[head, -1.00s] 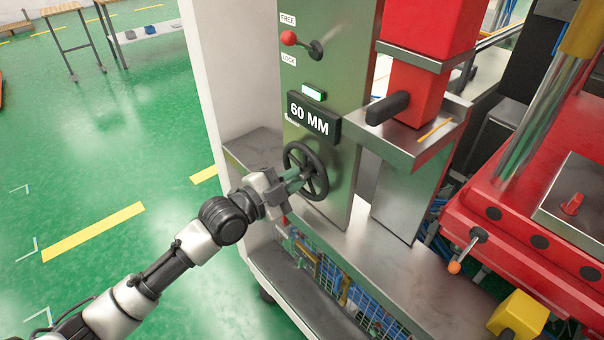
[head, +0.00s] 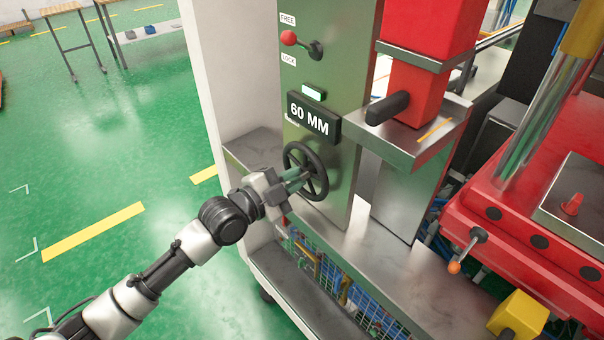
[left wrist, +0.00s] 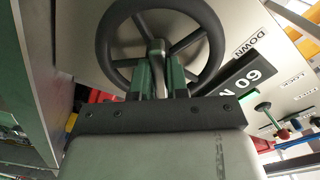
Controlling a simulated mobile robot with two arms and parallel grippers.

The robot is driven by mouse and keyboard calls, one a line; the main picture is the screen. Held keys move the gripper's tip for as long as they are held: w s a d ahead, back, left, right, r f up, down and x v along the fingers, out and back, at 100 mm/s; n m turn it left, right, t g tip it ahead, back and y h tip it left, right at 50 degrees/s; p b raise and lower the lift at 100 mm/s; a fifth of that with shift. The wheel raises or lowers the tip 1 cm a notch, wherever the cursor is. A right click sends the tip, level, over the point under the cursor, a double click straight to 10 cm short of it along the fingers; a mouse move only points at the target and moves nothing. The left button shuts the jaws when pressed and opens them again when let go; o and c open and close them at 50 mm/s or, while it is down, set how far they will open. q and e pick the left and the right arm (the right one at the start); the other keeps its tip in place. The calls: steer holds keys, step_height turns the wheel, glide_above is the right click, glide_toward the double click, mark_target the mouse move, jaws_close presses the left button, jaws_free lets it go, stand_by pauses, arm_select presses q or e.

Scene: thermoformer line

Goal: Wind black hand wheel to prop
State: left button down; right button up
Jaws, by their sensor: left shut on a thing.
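The black hand wheel (head: 318,164) sits on the green machine panel, below the display that reads "60 MM" (head: 310,119). No part clearly recognisable as a prop shows. My right gripper is not in view.
A red-knobbed lever (head: 290,38) between FREE and LOCK labels is above the display. The red machine bed (head: 520,250) stands at right. The green floor at left is open.

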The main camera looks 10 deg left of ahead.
arm_select(q)
steer(key=shift+f, duration=0.1)
steer(key=shift+m+b, duration=0.3)
steer(key=shift+m, duration=1.1)
steer(key=shift+m, duration=1.4)
steer(key=shift+a+m, duration=0.1)
steer(key=shift+m, duration=0.2)
steer(key=c, duration=0.6)
jaws_free()
